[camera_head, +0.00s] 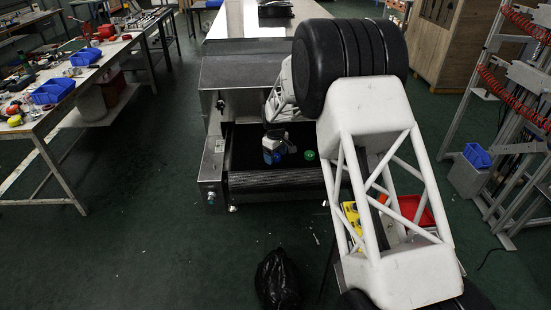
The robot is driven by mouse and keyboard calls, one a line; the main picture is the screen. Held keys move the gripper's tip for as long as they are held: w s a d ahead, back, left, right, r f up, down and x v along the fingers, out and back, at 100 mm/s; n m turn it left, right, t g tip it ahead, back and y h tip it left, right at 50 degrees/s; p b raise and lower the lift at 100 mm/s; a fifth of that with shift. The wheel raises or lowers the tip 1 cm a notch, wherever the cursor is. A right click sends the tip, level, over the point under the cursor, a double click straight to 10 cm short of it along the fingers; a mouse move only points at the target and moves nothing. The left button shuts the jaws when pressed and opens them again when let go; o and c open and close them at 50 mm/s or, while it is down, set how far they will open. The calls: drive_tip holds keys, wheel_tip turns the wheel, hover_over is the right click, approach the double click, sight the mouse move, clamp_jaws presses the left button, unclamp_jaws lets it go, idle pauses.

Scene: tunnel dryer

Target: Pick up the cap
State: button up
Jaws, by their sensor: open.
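A small round green cap (310,155) lies on the black belt at the mouth of the dryer. A blue and white object (271,151), perhaps a bottle, stands to its left on the same belt. My gripper (277,136) is small and dark in this view, at the end of my white forearm. It appears above and close to the blue and white object, left of the cap and apart from it. It is open. The fingertips are hard to make out, and whether they touch the blue and white object cannot be told.
The metal dryer housing (240,72) rises behind the belt (270,181). A workbench (75,90) with blue bins stands at left. A black bag (277,280) lies on the floor in front. A red bin (412,210) shows partly behind my arm. A metal rack stands at right.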

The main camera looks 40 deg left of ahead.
sight(276, 155)
idle(0.4)
drive_tip(key=c, duration=1)
drive_tip(key=shift+r, duration=0.2)
drive_tip(key=shift+r, duration=0.55)
wheel_tip(276, 155, up, 2)
drive_tip(key=shift+r, duration=0.1)
drive_tip(key=s+d, duration=0.3)
drive_tip(key=d, duration=0.1)
drive_tip(key=s+d+r, duration=0.1)
drive_tip(key=s+d, duration=0.2)
drive_tip(key=d, duration=0.1)
drive_tip(key=s+d, duration=0.4)
drive_tip(key=shift+d+r, duration=0.15)
drive_tip(key=shift+d, duration=0.05)
